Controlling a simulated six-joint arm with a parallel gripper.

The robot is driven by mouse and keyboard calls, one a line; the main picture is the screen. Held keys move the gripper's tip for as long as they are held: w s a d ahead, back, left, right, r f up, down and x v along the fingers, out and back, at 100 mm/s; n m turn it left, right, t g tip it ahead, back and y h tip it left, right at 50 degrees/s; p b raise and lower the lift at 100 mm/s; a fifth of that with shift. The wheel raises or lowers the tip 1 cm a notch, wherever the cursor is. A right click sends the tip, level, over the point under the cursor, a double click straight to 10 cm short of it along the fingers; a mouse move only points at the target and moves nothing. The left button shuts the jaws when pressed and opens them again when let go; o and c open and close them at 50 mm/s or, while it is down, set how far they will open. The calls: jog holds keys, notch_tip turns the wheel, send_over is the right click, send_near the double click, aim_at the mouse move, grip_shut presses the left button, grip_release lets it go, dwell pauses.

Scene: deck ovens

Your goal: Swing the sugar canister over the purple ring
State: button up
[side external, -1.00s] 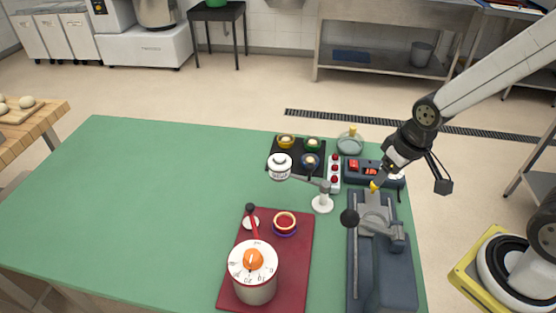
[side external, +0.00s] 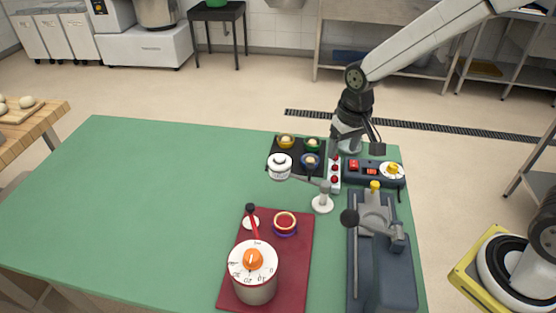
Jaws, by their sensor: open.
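The sugar canister (side external: 280,166) is a small white pot with a dark-lettered band, held at the left end of a grey swing arm (side external: 305,180). The arm is carried by a post on a round white base (side external: 323,204). The purple ring (side external: 285,231) lies on the dark red mat, around or under a red-and-cream round piece, in front of the canister and not under it. My gripper (side external: 354,150) is open, behind and to the right of the post, apart from the canister. Its fingertips are partly hard to make out against the dark items there.
A white dial timer (side external: 254,268) stands on the red mat (side external: 297,275). A dark tray (side external: 276,160) with coloured cups, a strip of red buttons (side external: 334,181), a switch box (side external: 362,181) and a grey lever device (side external: 381,265) crowd the right side. The left green tabletop (side external: 140,200) is clear.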

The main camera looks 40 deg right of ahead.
jog(key=m+g, duration=0.1)
send_over(310, 165)
jog(key=shift+f, duration=0.2)
jog(key=shift+s, duration=0.1)
jog(key=shift+f, duration=3.9)
grip_shut()
